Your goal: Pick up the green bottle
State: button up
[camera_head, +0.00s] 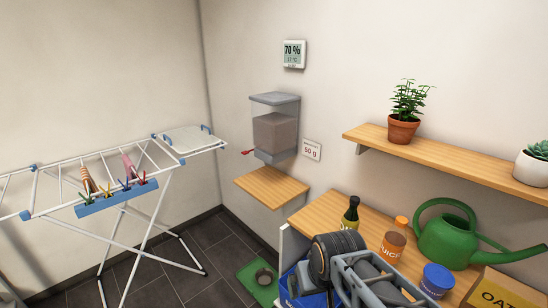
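The green bottle (350,213) stands upright on the wooden counter (325,212), near its back left part. It is dark green with a dark cap and a yellowish label low down. Its lower end is partly hidden behind black and grey parts of my arm at the bottom middle. I cannot make out my gripper's fingertips among these parts. I cannot tell how far they are from the bottle, and nothing is seen holding it.
An orange-capped juice bottle (393,242) stands right of the green bottle. Beyond are a green watering can (449,240), a blue-lidded tub (437,281) and an oats box (500,291). A shelf (440,160) hangs above. A drying rack (115,196) stands left.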

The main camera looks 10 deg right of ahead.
aim_at(350, 220)
jog(key=u, duration=1.05)
jog(key=i, duration=2.75)
jog(key=z, duration=4.55)
jog(key=i, duration=0.5)
jog(key=u, duration=0.05)
